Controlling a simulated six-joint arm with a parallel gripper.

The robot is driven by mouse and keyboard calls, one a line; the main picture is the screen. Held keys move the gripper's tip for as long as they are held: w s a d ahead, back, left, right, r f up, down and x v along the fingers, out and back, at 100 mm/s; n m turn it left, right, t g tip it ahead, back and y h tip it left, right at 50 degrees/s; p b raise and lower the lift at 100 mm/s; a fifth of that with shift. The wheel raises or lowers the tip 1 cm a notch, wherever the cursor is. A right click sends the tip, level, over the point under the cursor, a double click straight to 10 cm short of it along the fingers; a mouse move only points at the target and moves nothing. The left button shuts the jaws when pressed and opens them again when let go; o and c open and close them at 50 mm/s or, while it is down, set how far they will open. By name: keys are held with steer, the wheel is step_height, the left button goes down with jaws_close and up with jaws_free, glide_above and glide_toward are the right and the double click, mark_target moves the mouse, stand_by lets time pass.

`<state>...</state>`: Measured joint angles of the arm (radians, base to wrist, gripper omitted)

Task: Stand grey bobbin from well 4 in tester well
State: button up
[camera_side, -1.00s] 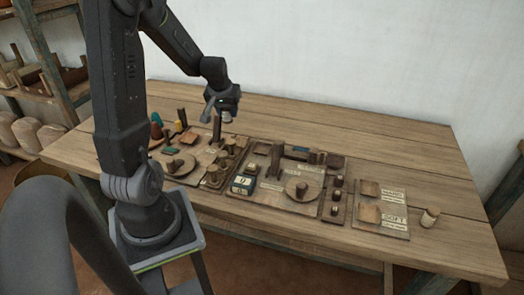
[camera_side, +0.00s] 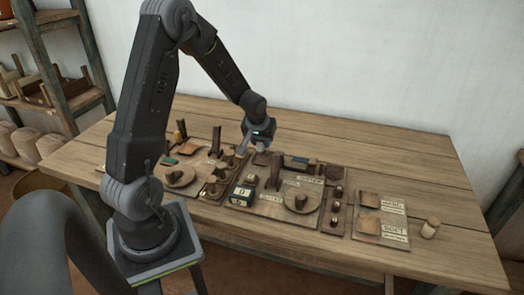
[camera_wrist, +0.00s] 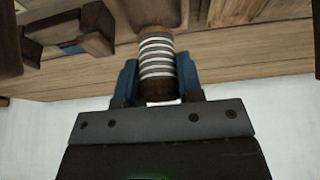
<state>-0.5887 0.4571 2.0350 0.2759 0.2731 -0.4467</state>
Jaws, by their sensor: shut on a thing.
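My gripper (camera_wrist: 157,74) is shut on a bobbin (camera_wrist: 157,58) with grey-white thread bands and brown wooden ends. In the side view my gripper (camera_side: 259,143) hangs over the back middle of the table, and the held bobbin is too small there to make out clearly. A rack of wells with several small bobbins (camera_side: 212,184) stands left of the middle. A board with a round disc (camera_side: 302,207) and a dark upright stand (camera_side: 275,176) lies right of it. I cannot tell which opening is the tester well.
A dark box with numbers (camera_side: 240,196) stands at the front middle. A board marked HARD and SOFT (camera_side: 383,214) lies to the right, with a pale cylinder (camera_side: 430,228) beyond it. Dark uprights stand at the left. The back right of the table is clear.

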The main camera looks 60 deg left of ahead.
mark_target(262, 150)
steer(key=shift+w+f, duration=0.1)
steer(key=shift+f, duration=1.95)
steer(key=shift+f, duration=0.2)
steer(key=o, duration=0.8)
steer(key=shift+r, duration=0.1)
steer(key=shift+o, duration=0.5)
steer(key=v, duration=1.1)
steer(key=s+d+r+m+t, duration=0.1)
steer(key=s+d+r+m, duration=0.3)
steer(key=d+r, duration=0.7)
steer(key=s+d+r+m+t+h, duration=0.1)
steer(key=s+d+r+m+h, duration=0.2)
steer(key=s+d, duration=0.8)
steer(key=shift+d+r+m, duration=0.15)
steer(key=shift+d+m, duration=0.5)
steer(key=shift+m, duration=0.35)
